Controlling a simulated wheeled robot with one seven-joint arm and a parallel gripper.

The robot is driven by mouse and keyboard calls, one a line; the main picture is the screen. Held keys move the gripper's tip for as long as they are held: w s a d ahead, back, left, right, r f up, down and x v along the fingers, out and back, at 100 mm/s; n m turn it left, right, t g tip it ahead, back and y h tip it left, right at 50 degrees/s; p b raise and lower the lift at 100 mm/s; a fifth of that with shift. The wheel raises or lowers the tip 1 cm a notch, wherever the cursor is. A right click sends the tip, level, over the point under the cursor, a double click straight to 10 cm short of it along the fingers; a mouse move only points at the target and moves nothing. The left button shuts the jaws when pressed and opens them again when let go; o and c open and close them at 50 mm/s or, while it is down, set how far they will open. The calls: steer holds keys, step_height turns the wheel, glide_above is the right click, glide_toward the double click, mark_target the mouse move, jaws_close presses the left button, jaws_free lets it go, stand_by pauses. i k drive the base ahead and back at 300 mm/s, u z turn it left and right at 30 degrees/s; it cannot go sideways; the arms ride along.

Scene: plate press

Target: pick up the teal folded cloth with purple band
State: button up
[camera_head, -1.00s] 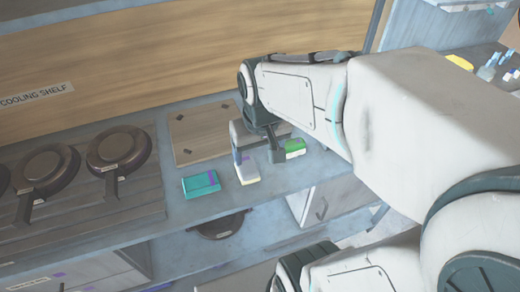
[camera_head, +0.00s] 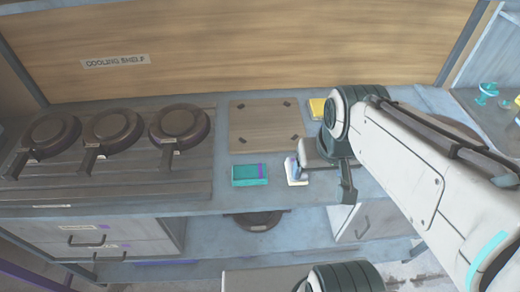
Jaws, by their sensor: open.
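The teal folded cloth (camera_head: 246,176) lies flat on the grey counter in the head view, left of my gripper. A purple band shows near its right end, and nothing touches it. My gripper (camera_head: 322,184) is open above the counter, to the right of the cloth. One finger is over or beside a small white folded item (camera_head: 297,170); I cannot tell whether they touch. The other finger hangs farther right. My wrist and arm hide part of the counter to the right.
Dark pans (camera_head: 180,126) stand on a slatted rack at left. A square wooden board (camera_head: 266,126) lies behind the cloth. A yellow item (camera_head: 317,107) lies right of the board. The counter's front edge is close in front of the cloth, with drawers (camera_head: 98,240) below.

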mark_target(243, 174)
steer(key=z, duration=0.05)
steer(key=k, duration=0.5)
steer(key=z, duration=3.6)
steer(key=k, duration=1.05)
steer(key=u, duration=2)
